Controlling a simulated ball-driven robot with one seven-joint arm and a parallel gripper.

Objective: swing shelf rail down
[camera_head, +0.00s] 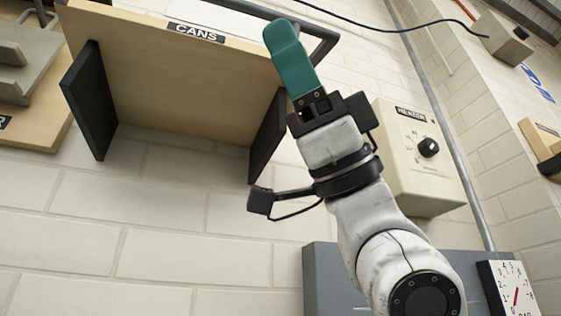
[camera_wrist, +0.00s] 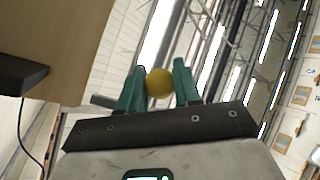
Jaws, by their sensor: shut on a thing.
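The wooden shelf labelled CANS (camera_head: 170,70) is on the wall, seen from below, with black brackets at its sides. The dark grey shelf rail (camera_head: 327,42) bends at the shelf's right end, behind my gripper, and runs up along the front edge. My gripper (camera_head: 283,38) has teal fingers pointing up beside the shelf's right front corner. In the wrist view my gripper (camera_wrist: 163,78) is shut on a yellow ball-shaped knob (camera_wrist: 159,84). A short dark bar (camera_wrist: 103,101) shows left of the fingers. How the knob joins the rail is hidden.
A beige control box with a black dial (camera_head: 428,147) is right of my arm. A grey panel (camera_head: 320,270) and a white gauge (camera_head: 512,296) are low on the right. A pipe (camera_head: 440,110) runs along the wall. Bare wall lies below the shelf.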

